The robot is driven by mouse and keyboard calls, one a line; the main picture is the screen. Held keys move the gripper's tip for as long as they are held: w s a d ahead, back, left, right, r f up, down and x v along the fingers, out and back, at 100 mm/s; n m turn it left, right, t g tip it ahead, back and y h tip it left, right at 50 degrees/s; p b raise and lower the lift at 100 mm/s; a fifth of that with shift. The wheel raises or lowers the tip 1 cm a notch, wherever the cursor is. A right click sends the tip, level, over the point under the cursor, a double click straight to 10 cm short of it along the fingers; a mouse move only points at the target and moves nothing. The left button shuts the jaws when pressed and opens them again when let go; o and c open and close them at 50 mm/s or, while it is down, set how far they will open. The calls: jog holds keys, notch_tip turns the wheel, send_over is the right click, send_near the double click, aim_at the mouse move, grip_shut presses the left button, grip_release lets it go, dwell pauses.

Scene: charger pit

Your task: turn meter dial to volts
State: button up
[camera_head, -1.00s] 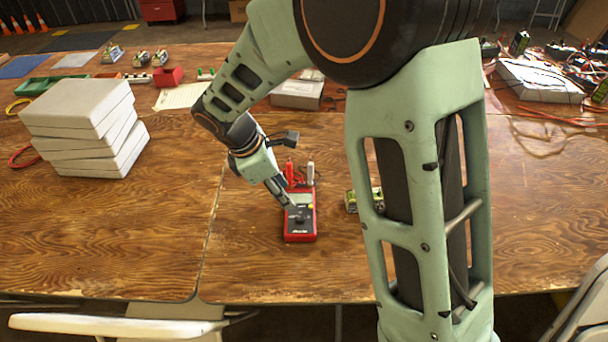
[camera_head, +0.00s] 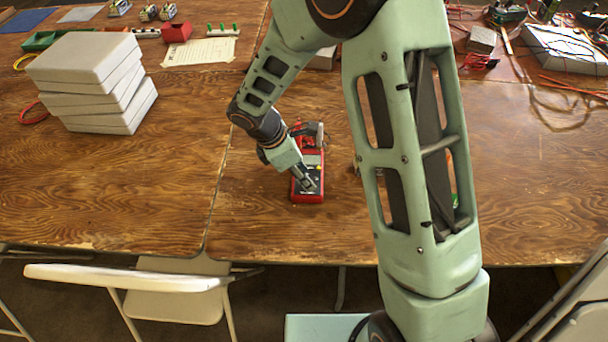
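The red meter (camera_head: 308,197) lies on the wooden table, its grey screen (camera_head: 311,160) toward the far end and its dark face toward me. My gripper (camera_head: 309,184) reaches down over the meter's face from the upper left. Its fingertips are at the dial area and hide the dial, so I cannot tell where the dial points. The fingers are too small here to tell whether they are open or shut, or whether they touch the dial. A red and a pale lead plug stand at the meter's far end.
A stack of white boxes (camera_head: 92,84) stands on the left of the wooden table (camera_head: 110,195). A paper sheet (camera_head: 198,52) and a red box (camera_head: 176,32) lie behind. Wires and a white case (camera_head: 565,50) are at the back right. Chairs stand at the near edge.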

jog(key=shift+d+f, duration=0.1)
jog(key=shift+c, duration=0.6)
grip_shut()
jog(key=shift+m, duration=0.3)
jog(key=m, duration=0.1)
jog(key=m+g, duration=0.1)
jog(key=m, duration=0.1)
jog(key=m+g, duration=0.1)
jog(key=m, duration=0.1)
jog(key=shift+w, duration=0.3)
jog(key=m, duration=0.2)
jog(key=m+g, duration=0.1)
jog(key=m, duration=0.1)
jog(key=m+g, duration=0.1)
jog(key=m, duration=0.1)
jog(key=shift+w+y+p, duration=0.25)
jog(key=shift+y+p, duration=0.1)
jog(key=shift+y, duration=0.05)
jog(key=shift+m, duration=0.3)
jog(key=shift+o, duration=0.6)
grip_release()
